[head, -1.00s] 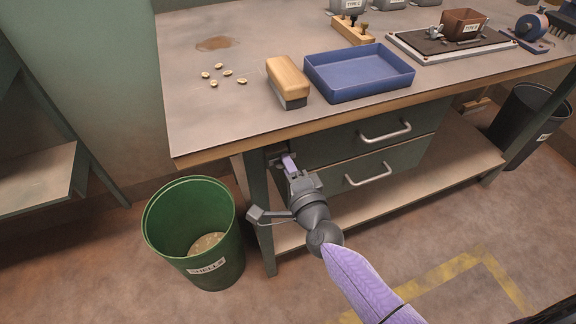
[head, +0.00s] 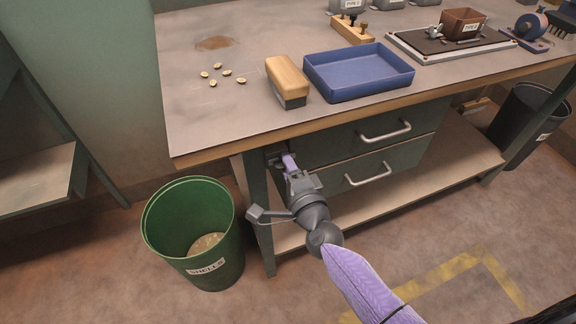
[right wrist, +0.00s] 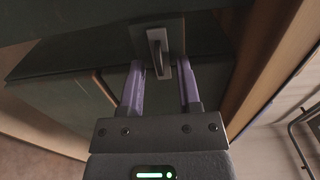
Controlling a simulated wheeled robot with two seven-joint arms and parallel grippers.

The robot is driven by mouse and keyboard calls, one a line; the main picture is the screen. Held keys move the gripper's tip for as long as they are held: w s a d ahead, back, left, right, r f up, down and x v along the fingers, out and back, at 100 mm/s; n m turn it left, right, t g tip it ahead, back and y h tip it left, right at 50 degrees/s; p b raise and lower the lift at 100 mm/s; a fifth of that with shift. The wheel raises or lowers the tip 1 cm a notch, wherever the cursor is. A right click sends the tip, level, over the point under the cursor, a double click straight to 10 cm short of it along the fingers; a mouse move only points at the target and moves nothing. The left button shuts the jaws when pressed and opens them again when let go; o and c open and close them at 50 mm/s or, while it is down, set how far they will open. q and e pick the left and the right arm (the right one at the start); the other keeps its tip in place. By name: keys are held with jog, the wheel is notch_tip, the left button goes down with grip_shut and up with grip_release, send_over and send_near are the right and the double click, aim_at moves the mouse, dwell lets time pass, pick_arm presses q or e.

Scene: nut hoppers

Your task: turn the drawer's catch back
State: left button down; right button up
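The catch (right wrist: 157,52) is a grey lever on a small plate, seen at the top middle of the right wrist view. In the head view the catch's plate (head: 274,158) shows at the left end of the upper drawer (head: 345,138), partly hidden by my gripper. My right gripper (head: 287,160) reaches up to it from below. In the right wrist view its two purple fingers (right wrist: 161,78) are apart, with the lever between and just beyond their tips, nearer the left finger. I cannot tell whether they touch. Both drawers look shut. My left gripper is out of view.
The workbench top (head: 225,110) overhangs the catch. A green bin (head: 228,235) stands close left of my right arm. A lower shelf (head: 445,165) runs under the drawers. On the bench are a wooden-backed brush (head: 287,75), a blue tray (head: 350,92) and several nuts.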

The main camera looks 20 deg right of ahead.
pick_arm(q)
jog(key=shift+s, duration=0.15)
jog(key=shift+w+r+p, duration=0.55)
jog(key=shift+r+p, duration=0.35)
jog(key=shift+p, duration=0.05)
pick_arm(e)
jog(key=s, duration=1)
jog(key=shift+d, duration=0.2)
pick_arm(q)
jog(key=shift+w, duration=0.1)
